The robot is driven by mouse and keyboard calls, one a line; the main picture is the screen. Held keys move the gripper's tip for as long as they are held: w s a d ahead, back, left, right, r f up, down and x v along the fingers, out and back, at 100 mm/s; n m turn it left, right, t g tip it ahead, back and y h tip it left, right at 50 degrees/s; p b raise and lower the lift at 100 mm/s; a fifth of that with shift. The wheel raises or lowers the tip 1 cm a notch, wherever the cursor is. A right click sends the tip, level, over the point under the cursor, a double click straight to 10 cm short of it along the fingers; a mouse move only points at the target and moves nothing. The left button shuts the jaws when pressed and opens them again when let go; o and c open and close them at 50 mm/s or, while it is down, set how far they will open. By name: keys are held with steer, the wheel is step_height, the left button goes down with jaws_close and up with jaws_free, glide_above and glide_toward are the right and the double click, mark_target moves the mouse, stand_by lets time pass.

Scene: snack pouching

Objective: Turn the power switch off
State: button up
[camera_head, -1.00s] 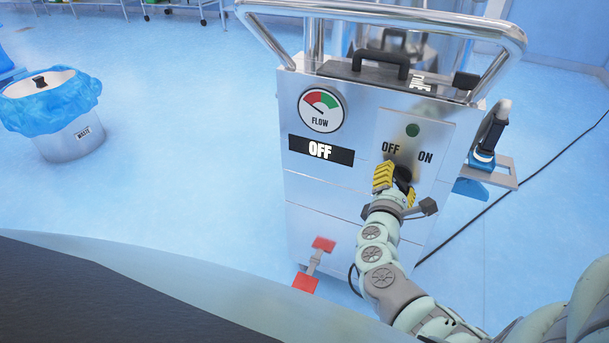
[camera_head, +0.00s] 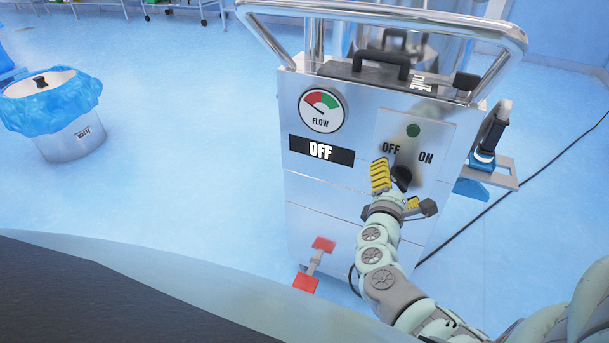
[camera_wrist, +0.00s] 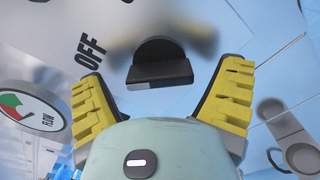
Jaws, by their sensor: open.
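The power switch is a black rotary knob (camera_head: 402,177) on the steel machine's front panel, below the OFF and ON labels. In the wrist view the knob (camera_wrist: 158,65) sits between and beyond my fingers, with the OFF label (camera_wrist: 90,51) to its left. The machine's display (camera_head: 320,151) reads OFF. The green indicator (camera_head: 413,130) above the labels looks dark. My gripper (camera_head: 396,188) has yellow ridged fingers and is at the panel. In the wrist view my gripper (camera_wrist: 165,105) is open, with a finger on each side of the knob and gaps between.
A flow gauge (camera_head: 321,110) is on the machine's upper left, its needle toward the red part. A red pedal (camera_head: 306,282) sticks out low in front. A steel push handle (camera_head: 400,17) crosses the top. A waste bin (camera_head: 70,140) stands at left on open floor.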

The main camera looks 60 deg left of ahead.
steer(key=v, duration=1.2)
steer(key=shift+a, duration=0.1)
